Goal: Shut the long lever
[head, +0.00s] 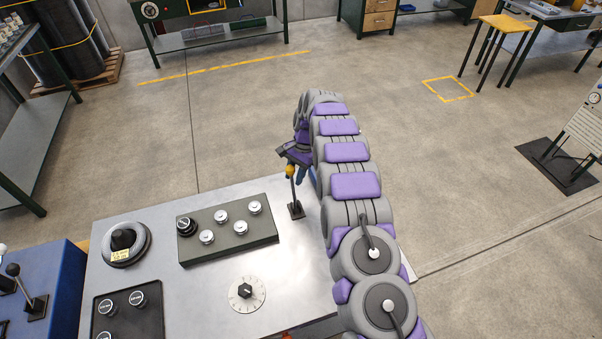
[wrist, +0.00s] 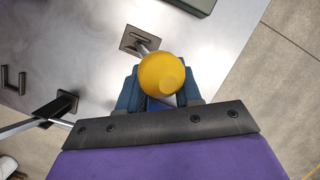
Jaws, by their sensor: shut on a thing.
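The long lever has a yellow ball knob (head: 290,170) on a thin metal rod, rising from a dark slotted base plate (head: 296,211) at the far right of the metal bench top. In the head view the rod leans slightly to the left as it rises. My gripper (head: 297,160) is at its top, shut on the lever at or just below the knob. In the wrist view the yellow knob (wrist: 161,76) sits between the blue fingers (wrist: 160,101) and covers most of the rod. The base plate shows beyond it (wrist: 135,40).
A dark button box (head: 228,232) lies left of the lever. A white dial (head: 247,293) and a round black knob (head: 125,243) are also on the bench. In the wrist view another metal lever with a dark base (wrist: 62,108) stands at left. Open floor lies beyond the bench.

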